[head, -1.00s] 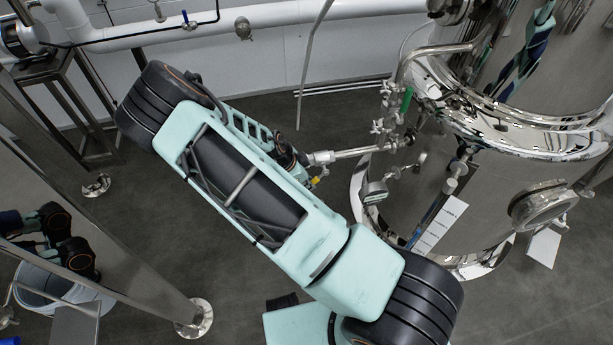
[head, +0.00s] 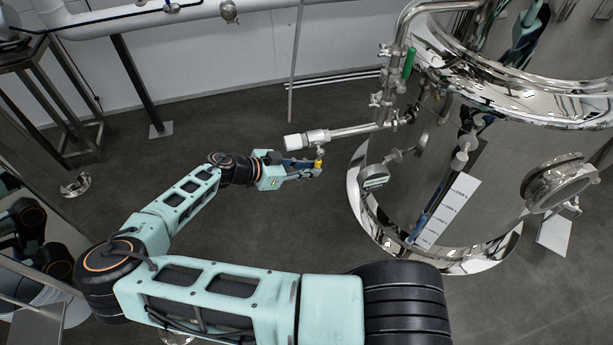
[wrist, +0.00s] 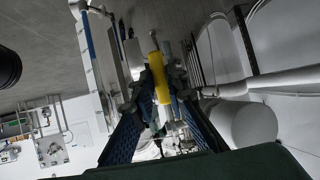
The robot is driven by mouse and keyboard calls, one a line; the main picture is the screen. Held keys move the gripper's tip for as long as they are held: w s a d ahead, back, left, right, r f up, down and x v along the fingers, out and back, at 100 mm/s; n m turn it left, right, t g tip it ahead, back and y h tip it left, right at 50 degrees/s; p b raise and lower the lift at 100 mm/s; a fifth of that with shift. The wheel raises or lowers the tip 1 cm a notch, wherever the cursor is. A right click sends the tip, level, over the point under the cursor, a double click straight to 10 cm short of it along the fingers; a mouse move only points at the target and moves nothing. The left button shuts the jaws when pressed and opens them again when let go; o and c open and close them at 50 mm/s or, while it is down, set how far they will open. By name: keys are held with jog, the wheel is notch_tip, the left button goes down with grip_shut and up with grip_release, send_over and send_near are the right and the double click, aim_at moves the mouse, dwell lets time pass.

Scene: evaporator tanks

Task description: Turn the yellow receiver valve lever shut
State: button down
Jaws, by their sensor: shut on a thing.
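The yellow receiver valve lever (head: 319,165) shows as a small yellow piece under the end of a horizontal steel pipe (head: 352,131) in the head view. In the wrist view the yellow lever (wrist: 160,80) stands between the fingertips. My gripper (head: 312,168) reaches it from the left, below the pipe's white end. Its two blue fingers in the wrist view (wrist: 160,92) are closed in on the lever from both sides. The valve body behind the lever is mostly hidden in the wrist view.
A polished steel tank (head: 450,215) stands right of the valve. A green-handled valve (head: 408,65), a gauge (head: 374,178) and piping stick out close by. A thin vertical pipe (head: 294,65) rises behind.

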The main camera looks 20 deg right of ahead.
jog(key=shift+w+d+f+h+b, duration=0.1)
jog(key=shift+d+f+h+b, duration=0.2)
jog(key=shift+h+b, duration=0.55)
jog(key=shift+d+r, duration=0.15)
jog(key=c, duration=2.2)
grip_release()
jog(key=v, duration=1.2)
jog(key=shift+d+r, duration=0.1)
